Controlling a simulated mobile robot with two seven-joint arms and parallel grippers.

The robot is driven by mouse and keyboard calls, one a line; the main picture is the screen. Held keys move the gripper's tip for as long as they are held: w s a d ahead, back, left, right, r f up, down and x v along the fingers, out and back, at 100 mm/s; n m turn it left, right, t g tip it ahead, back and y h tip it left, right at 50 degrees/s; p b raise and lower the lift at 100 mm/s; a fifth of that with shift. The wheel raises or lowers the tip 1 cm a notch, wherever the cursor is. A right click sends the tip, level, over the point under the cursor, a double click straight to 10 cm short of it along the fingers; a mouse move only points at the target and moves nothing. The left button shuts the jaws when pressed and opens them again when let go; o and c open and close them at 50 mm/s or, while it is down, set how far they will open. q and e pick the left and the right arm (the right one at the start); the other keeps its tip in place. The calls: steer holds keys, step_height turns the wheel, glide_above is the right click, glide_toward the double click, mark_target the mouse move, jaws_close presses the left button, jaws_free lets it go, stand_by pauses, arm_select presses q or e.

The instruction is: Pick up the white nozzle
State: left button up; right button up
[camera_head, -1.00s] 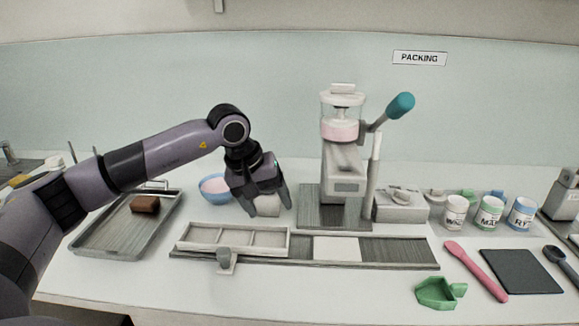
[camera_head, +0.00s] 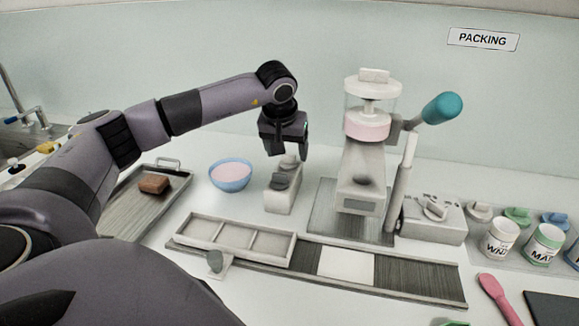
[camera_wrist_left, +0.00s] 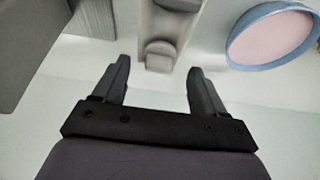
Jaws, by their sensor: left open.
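A pale stand (camera_head: 280,198) stands between the pink-filled bowl and the press. A small whitish piece (camera_head: 289,160), likely the white nozzle, sits at its back end; a grey piece (camera_head: 280,183) is nearer the front. My left gripper (camera_head: 285,157) points down over the back end, open and empty. In the left wrist view the pale piece (camera_wrist_left: 158,50) lies between and just beyond the two apart fingertips (camera_wrist_left: 158,72), touching neither. The grey piece (camera_wrist_left: 180,4) is cut off at the top edge. The nozzle's full shape is unclear. My right gripper is out of view.
The blue bowl (camera_head: 230,176) is close left of the stand; the press (camera_head: 365,170) is close right. A divided tray (camera_head: 190,226) lies in front. A metal tray (camera_head: 135,212) with a brown block is at left. Labelled jars (camera_head: 500,240) stand right.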

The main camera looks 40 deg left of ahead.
mark_target(288, 164)
arm_select(q)
steer(key=shift+x, duration=1.15)
steer(key=c, duration=1.1)
steer(key=shift+r, duration=0.1)
step_height(288, 164, up, 20)
